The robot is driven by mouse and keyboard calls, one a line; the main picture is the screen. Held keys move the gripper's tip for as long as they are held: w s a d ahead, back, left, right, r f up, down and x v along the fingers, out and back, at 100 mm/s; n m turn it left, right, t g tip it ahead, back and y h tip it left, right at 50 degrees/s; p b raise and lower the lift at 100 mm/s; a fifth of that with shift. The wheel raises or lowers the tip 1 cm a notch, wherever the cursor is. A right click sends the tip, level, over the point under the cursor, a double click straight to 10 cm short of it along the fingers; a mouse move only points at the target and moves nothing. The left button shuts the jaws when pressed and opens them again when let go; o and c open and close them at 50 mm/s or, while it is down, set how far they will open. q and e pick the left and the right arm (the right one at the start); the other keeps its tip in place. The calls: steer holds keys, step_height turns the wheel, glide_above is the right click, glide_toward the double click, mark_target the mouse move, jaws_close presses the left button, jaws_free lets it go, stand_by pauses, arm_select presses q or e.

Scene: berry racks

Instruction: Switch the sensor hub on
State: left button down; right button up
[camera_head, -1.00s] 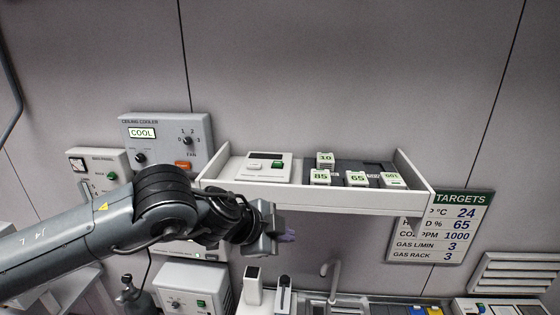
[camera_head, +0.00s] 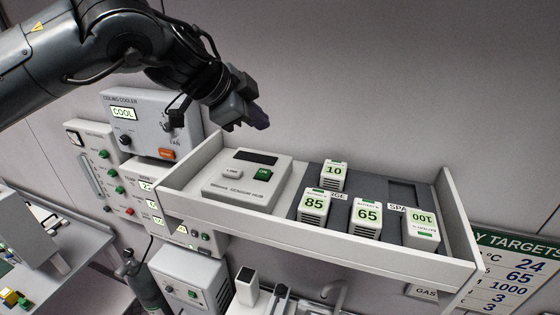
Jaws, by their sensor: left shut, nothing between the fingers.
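The sensor hub (camera_head: 247,180) is a white box at the left end of the open white drawer-like shelf. Its top has a dark, blank display (camera_head: 256,157), a green button (camera_head: 263,174) and a pale button (camera_head: 232,173). My left gripper (camera_head: 250,122) is shut and empty. It hangs above and behind the hub's left part in the picture, apart from it. My right gripper is not in view.
Blocks marked 10 (camera_head: 333,175), 85 (camera_head: 314,206), 65 (camera_head: 366,217) and 100 (camera_head: 421,228) sit in a dark tray (camera_head: 402,192) right of the hub. The shelf (camera_head: 330,246) has raised walls. The ceiling cooler (camera_head: 150,120) is close left. A targets board (camera_head: 510,270) hangs at right.

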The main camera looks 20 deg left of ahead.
arm_select(q)
steer(key=shift+w, duration=0.15)
steer(key=shift+f, duration=0.1)
stand_by(0.3)
steer(key=b, duration=0.6)
glide_above(260, 174)
step_height(260, 174, down, 8)
steer(key=shift+r, duration=0.25)
steer(key=shift+f+b, duration=0.35)
steer(key=shift+f, duration=0.2)
steer(key=shift+f, duration=0.1)
stand_by(1.2)
steer(key=shift+f+b, duration=0.3)
steer(key=shift+b, duration=0.1)
